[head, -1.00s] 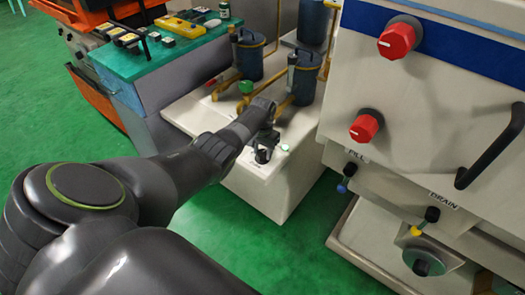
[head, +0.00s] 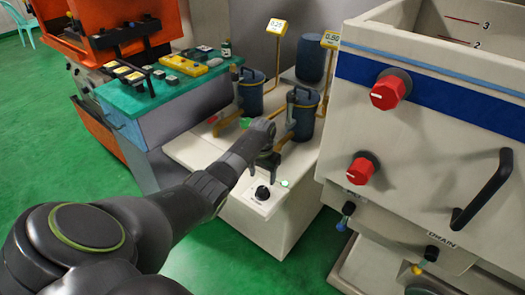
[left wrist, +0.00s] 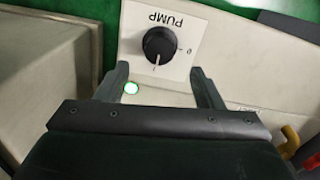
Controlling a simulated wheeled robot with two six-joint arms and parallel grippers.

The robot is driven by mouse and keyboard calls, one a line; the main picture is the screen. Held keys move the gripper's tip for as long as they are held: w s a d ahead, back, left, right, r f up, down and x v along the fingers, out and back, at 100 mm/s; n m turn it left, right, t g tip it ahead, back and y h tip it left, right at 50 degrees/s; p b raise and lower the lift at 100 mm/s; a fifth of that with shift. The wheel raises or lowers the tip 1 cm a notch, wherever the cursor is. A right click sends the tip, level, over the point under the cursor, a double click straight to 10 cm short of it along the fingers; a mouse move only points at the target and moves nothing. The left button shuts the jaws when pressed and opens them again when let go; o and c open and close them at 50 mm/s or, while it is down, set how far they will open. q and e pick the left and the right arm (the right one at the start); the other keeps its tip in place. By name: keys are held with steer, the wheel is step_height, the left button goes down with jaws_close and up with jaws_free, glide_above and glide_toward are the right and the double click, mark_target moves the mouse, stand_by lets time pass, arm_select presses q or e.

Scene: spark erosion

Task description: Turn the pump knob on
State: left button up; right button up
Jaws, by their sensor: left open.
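The pump knob (head: 262,192) is black and round, on a white plate at the front of the pale pump unit. In the left wrist view the knob (left wrist: 160,45) sits on the plate with the upside-down label PUMP. Its white pointer line points down the picture, away from the 0 mark at its right. My right gripper is not in view.
Blue canisters (head: 303,114) with yellow pipes stand behind my gripper. At right is a white tank with red knobs (head: 388,92) and a black handle (head: 483,190). A teal-topped bench (head: 160,95) stands at left. Green floor is free in front.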

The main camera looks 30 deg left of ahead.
arm_select(q)
step_height(320, 180, up, 10)
steer(key=shift+r, duration=0.25)
stand_by(0.5)
